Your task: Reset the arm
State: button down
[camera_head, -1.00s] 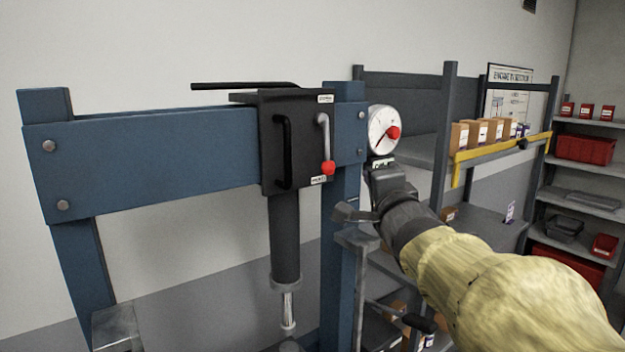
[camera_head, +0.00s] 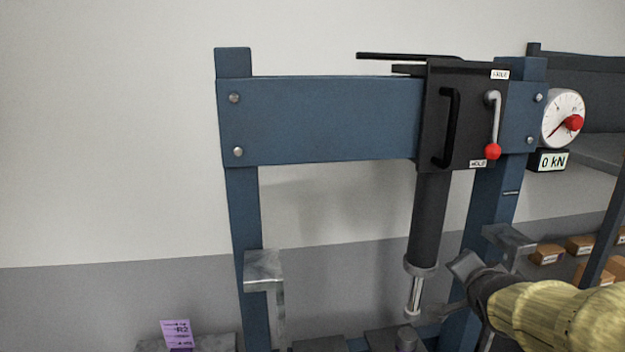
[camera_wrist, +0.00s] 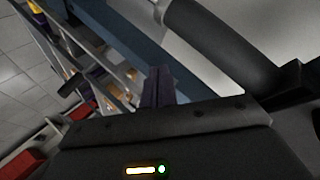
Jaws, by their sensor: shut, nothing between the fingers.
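My gripper (camera_head: 441,311) is low in the head view, just right of the press ram (camera_head: 415,297) and in front of the right post. It holds nothing. Its dark fingers (camera_wrist: 158,87) show closed together in the wrist view. My yellow-sleeved arm (camera_head: 560,315) comes in from the lower right. I cannot tell whether the gripper touches the press frame.
The blue press frame (camera_head: 320,122) fills the middle. It carries a black head with a red-knobbed lever (camera_head: 493,151) and a gauge (camera_head: 562,118) reading 0 kN. A purple R2 tag (camera_head: 177,334) stands lower left. Shelf boxes (camera_head: 580,245) are at right.

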jog(key=s+a+f+n+g+y+b, duration=0.1)
jog(key=s+a+f+n+g, duration=0.3)
jog(key=f, duration=0.7)
jog(key=s+a+f+n+g+y+b, duration=0.1)
jog(key=s+a+f+n+g+y, duration=0.1)
jog(key=s+a+f+n+g, duration=0.3)
jog(key=s+a+f+n, duration=0.3)
jog(key=s+a+f, duration=0.1)
jog(key=f, duration=0.3)
jog(key=shift+s+a+g, duration=0.2)
jog(key=shift+a+g, duration=0.1)
jog(key=shift+a, duration=0.1)
jog(key=shift+w, duration=0.15)
